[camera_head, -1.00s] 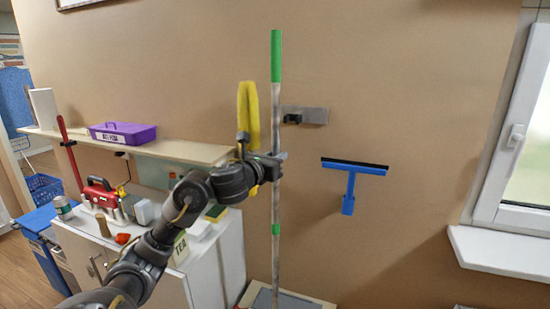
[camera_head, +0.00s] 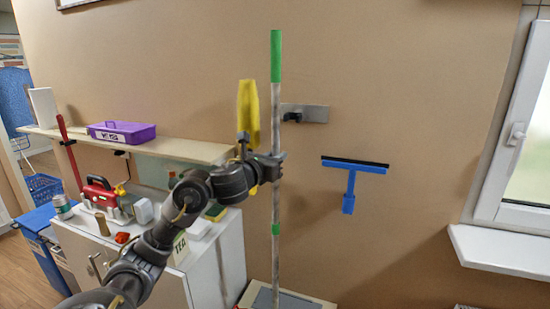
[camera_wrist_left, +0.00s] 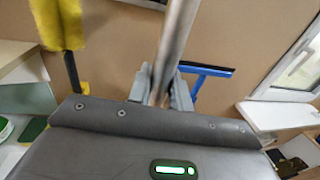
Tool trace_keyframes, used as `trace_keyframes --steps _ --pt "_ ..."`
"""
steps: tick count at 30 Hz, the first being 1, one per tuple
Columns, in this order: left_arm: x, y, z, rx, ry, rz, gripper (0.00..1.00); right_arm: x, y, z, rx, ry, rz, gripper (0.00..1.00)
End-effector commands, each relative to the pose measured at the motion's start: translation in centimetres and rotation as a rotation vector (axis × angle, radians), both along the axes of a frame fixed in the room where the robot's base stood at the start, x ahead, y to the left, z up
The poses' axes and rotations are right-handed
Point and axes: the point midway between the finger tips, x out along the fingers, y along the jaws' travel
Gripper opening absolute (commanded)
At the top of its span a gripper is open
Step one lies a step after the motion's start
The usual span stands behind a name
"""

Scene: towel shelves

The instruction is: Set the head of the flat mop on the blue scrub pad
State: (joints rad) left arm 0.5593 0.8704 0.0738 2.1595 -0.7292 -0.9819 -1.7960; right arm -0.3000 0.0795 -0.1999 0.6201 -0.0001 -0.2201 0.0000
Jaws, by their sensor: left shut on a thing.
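The flat mop's long upright handle (camera_head: 276,200) has a green grip at the top and a green band lower down. My left gripper (camera_head: 275,166) is shut around the middle of the handle. In the left wrist view the jaws (camera_wrist_left: 160,88) close on the grey pole (camera_wrist_left: 174,45). The handle runs down out of the bottom of the head view, so the mop head is not visible. The blue scrub pad cannot be made out. My right gripper is not in view.
A wall clip (camera_head: 305,114) is behind the handle, and a blue squeegee (camera_head: 350,185) hangs to the right. A fluffy yellow duster (camera_head: 248,112) stands left of the handle. A shelf (camera_head: 180,148) and white cabinet (camera_head: 215,262) are at left. A light-rimmed grey surface (camera_head: 262,298) shows below.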

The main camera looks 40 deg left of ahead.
Motion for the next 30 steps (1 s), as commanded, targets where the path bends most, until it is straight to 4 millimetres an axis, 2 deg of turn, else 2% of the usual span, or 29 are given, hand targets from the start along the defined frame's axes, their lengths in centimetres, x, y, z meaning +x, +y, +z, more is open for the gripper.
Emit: trace_keyframes --steps 15,16,21,30 --pt "-0.04 0.04 -0.18 -0.001 -0.005 0.001 0.00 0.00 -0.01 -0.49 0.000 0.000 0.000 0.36" --pt "-0.04 0.03 -0.17 -0.001 -0.005 0.000 0.22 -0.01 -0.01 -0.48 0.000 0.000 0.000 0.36" --pt "-0.03 0.02 -0.22 -0.001 -0.003 0.000 0.44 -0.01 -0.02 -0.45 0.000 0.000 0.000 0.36" --pt "-0.06 -0.02 -0.53 0.001 0.003 0.000 0.46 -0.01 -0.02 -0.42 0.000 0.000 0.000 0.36"
